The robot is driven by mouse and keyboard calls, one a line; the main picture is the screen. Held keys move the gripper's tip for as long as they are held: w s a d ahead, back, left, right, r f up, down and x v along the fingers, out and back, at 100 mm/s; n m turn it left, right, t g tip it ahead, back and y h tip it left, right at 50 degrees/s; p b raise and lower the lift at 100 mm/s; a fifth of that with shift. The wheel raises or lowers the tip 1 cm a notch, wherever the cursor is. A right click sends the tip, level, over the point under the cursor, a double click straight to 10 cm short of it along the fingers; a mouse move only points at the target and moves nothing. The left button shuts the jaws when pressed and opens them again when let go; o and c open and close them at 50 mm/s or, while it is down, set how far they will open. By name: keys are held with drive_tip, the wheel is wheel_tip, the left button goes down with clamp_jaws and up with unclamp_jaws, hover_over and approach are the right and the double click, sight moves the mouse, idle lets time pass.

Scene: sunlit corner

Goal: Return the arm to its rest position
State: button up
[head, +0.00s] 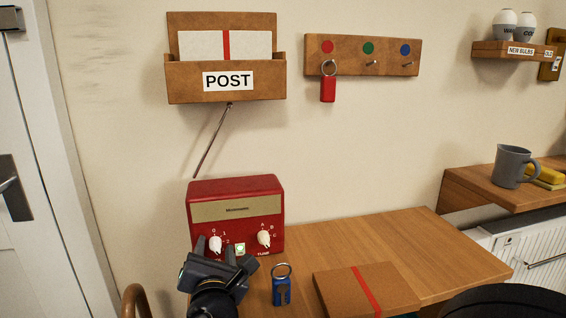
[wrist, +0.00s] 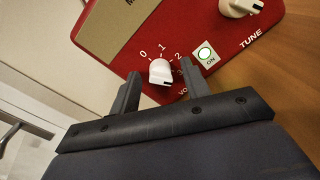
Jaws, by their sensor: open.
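My gripper (head: 221,256) is in front of the red radio (head: 236,190) at the lower left of the head view. In the wrist view my gripper (wrist: 158,82) is open, with one finger on each side of the radio's white volume knob (wrist: 160,73). I cannot tell whether the fingers touch the knob. The white tune knob (wrist: 238,7) is further right. The lower part of the radio is hidden behind my gripper in the head view.
A blue key tag (head: 281,290) and a brown parcel (head: 366,291) with a red stripe lie on the wooden table (head: 420,240). A post box (head: 190,85) and a hook board (head: 340,50) with a red key tag (head: 328,88) hang above. A grey mug (head: 512,167) stands right.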

drive_tip(key=n+p, duration=0.3)
drive_tip(key=p, duration=0.2)
drive_tip(key=shift+r+n, duration=0.2)
drive_tip(key=shift+n, duration=0.2)
drive_tip(key=shift+s+d+f, duration=0.1)
drive_tip(key=shift+s+d, duration=0.1)
drive_tip(key=shift+s, duration=0.8)
drive_tip(key=shift+s+d+f, duration=0.1)
drive_tip(key=shift+s+d, duration=0.05)
drive_tip(key=shift+s, duration=0.9)
drive_tip(key=shift+s+d, duration=0.2)
drive_tip(key=shift+s, duration=0.8)
